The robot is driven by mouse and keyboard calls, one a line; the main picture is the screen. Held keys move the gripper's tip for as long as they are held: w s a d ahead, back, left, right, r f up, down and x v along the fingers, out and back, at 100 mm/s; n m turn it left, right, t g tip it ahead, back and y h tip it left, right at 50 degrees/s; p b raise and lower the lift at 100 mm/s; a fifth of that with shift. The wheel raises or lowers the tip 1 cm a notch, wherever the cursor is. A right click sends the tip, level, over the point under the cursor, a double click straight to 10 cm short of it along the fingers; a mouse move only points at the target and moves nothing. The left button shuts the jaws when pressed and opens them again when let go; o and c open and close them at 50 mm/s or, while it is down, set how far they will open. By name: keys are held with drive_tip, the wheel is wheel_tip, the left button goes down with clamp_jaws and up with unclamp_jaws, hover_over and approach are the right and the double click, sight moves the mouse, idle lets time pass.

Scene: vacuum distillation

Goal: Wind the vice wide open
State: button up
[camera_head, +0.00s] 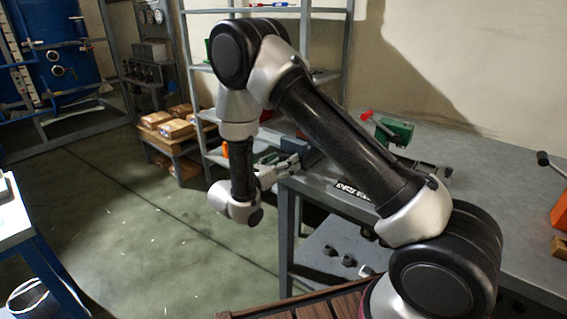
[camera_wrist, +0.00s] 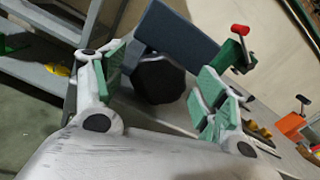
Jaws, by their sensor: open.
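A blue-grey block (camera_wrist: 178,35), apparently the vice body, fills the top middle of the wrist view. A dark faceted knob (camera_wrist: 160,82) sits on its near end. My gripper (camera_wrist: 158,75) is open, with one green-padded finger on each side of the knob in the picture. I see a gap on both sides and cannot tell how deep the knob is between the pads. In the head view my gripper (camera_head: 283,168) is at the bench's left corner, beside the blue-grey body (camera_head: 308,152). My arm and gripper hide part of it there; the vice jaws cannot be made out.
A green device (camera_head: 394,131) with a red-ended handle (camera_head: 367,115) stands on the grey bench (camera_head: 470,170). An orange object (camera_head: 561,210) is at the right edge. Grey shelving (camera_head: 190,75) stands behind my gripper. The floor left of the bench is open.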

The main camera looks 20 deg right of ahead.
drive_tip(key=v, duration=1.1)
drive_tip(key=shift+s+a, duration=0.2)
drive_tip(key=shift+a, duration=0.15)
drive_tip(key=w+d+m, duration=0.1)
drive_tip(key=w+d, duration=0.1)
drive_tip(key=d, duration=0.1)
drive_tip(key=w+d+m, duration=0.1)
drive_tip(key=w+d, duration=0.1)
drive_tip(key=d, duration=0.1)
drive_tip(key=w+d+m, duration=0.1)
drive_tip(key=w+d, duration=0.2)
drive_tip(key=d, duration=0.1)
drive_tip(key=c, duration=1)
